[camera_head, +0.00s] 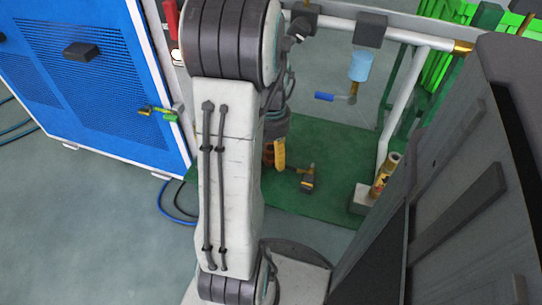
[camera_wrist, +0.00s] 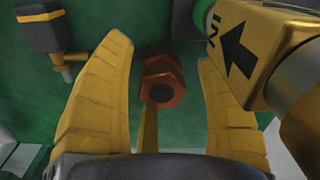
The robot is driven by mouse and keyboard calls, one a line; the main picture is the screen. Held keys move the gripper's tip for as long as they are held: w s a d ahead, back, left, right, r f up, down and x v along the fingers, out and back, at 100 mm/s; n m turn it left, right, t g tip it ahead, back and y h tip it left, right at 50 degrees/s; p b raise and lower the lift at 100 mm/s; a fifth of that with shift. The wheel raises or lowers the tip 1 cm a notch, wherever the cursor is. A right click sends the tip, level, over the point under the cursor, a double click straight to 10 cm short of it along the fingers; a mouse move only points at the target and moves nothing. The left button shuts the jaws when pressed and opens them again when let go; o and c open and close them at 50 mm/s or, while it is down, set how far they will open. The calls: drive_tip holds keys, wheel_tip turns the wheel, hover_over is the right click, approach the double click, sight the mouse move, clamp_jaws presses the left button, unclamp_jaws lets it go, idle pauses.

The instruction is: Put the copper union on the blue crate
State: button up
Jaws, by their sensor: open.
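The copper union (camera_wrist: 162,80) is a reddish-brown hexagonal piece with a dark round opening, in the middle of the wrist view. My gripper (camera_wrist: 161,54) is open, with one yellow finger on each side of the union and a visible gap on both sides. In the head view my gripper (camera_head: 279,155) points down over the green floor, partly hidden behind my arm. I cannot make out a separate blue crate in either view; a large blue cabinet (camera_head: 140,60) with a slotted panel stands at the left of the head view.
A yellow fitting with a black arrow (camera_wrist: 262,45) lies close to the right finger. A dark box on a brass stem (camera_wrist: 42,32) is at upper left. In the head view, white pipes (camera_head: 402,105) and a gold canister (camera_head: 384,176) stand right of my gripper.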

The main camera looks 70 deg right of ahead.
drive_tip(key=shift+c, duration=0.4)
clamp_jaws()
idle(0.4)
